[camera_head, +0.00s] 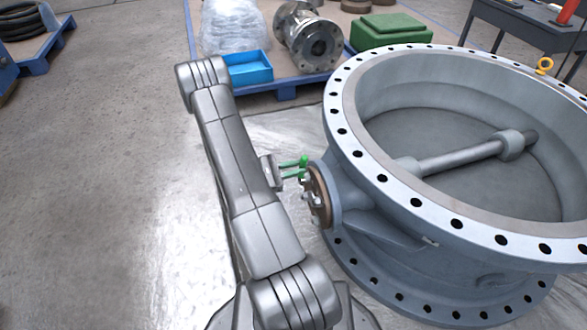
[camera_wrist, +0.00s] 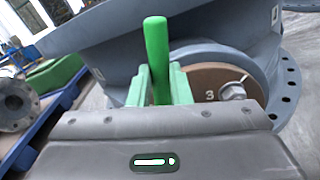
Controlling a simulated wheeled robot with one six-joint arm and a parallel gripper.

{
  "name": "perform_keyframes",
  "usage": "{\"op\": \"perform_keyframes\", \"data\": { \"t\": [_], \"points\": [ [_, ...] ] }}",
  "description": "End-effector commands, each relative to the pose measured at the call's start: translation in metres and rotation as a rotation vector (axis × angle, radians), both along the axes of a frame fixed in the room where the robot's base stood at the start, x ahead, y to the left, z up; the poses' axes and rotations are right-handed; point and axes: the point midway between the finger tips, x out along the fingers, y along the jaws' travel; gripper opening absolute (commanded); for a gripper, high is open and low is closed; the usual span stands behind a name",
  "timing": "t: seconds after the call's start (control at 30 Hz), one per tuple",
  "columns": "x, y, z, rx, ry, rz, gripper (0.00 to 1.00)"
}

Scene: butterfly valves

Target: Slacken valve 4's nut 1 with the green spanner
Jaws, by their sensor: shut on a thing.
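A large grey butterfly valve (camera_head: 440,225) stands at the right; I see no valve number. Its side flange has a brown round plate (camera_head: 318,195) with several nuts. In the wrist view the brown plate (camera_wrist: 212,80) carries a "3" beside a silver nut with a stud (camera_wrist: 233,91). My gripper (camera_head: 301,169) is just left of the plate in the head view. In the wrist view its green fingers (camera_wrist: 157,80) are shut on the green spanner (camera_wrist: 155,40), whose rounded end sticks up between them. The spanner's other end and nut 1 cannot be made out.
A blue pallet (camera_head: 285,92) at the back holds a blue tray (camera_head: 248,68), a metal valve body (camera_head: 310,42) and a green box (camera_head: 390,32). A dark table (camera_head: 535,30) is at the far right.

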Motion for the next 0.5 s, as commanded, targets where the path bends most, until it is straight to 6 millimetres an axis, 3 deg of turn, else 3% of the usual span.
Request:
{"op": "perform_keyframes", "data": {
  "t": [0.5],
  "points": [
    [0.0022,-0.0062,0.0003,0.0,0.0,0.0,0.0]
  ]
}}
